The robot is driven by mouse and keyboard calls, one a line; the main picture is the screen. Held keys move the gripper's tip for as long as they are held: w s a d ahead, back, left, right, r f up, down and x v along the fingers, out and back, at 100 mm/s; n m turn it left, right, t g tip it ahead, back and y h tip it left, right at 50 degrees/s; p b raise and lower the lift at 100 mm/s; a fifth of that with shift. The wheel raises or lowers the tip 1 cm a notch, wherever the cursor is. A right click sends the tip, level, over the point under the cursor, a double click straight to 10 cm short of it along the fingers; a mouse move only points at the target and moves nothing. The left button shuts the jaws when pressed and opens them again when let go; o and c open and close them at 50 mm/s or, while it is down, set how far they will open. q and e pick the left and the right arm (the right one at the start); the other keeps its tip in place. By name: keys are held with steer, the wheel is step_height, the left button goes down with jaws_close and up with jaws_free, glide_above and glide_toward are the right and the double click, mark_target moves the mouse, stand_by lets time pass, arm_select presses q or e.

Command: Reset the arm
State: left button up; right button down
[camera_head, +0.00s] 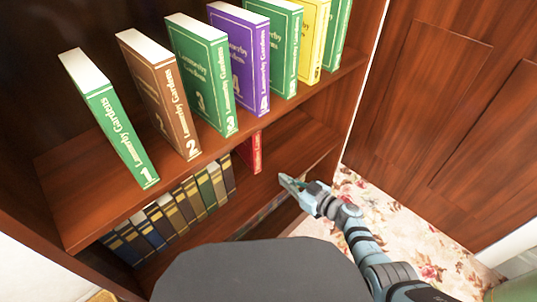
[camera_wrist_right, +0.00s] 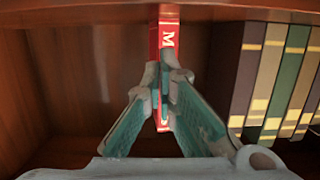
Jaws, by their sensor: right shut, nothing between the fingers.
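My right gripper (camera_head: 290,183) reaches in from the lower right in the head view, in front of the lower shelf. It also shows in the right wrist view (camera_wrist_right: 165,82), where its fingertips meet with nothing between them. Behind the fingertips a red book (camera_head: 251,152) stands on the lower shelf; its spine also shows in the right wrist view (camera_wrist_right: 168,38), partly hidden by the fingers. In the head view the gripper is apart from the book. My left gripper is not in view.
Several numbered books, among them a purple one (camera_head: 245,58), stand on the upper shelf (camera_head: 95,215). A row of dark books (camera_head: 183,207) fills the lower shelf's left part. A wooden door (camera_head: 455,110) and floral carpet (camera_head: 405,220) lie at the right.

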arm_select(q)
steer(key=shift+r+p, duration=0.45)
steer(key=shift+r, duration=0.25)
arm_select(e)
steer(key=shift+f+v, duration=0.15)
steer(key=shift+v, duration=0.45)
steer(key=shift+f+v, duration=0.15)
steer(key=shift+v, duration=0.45)
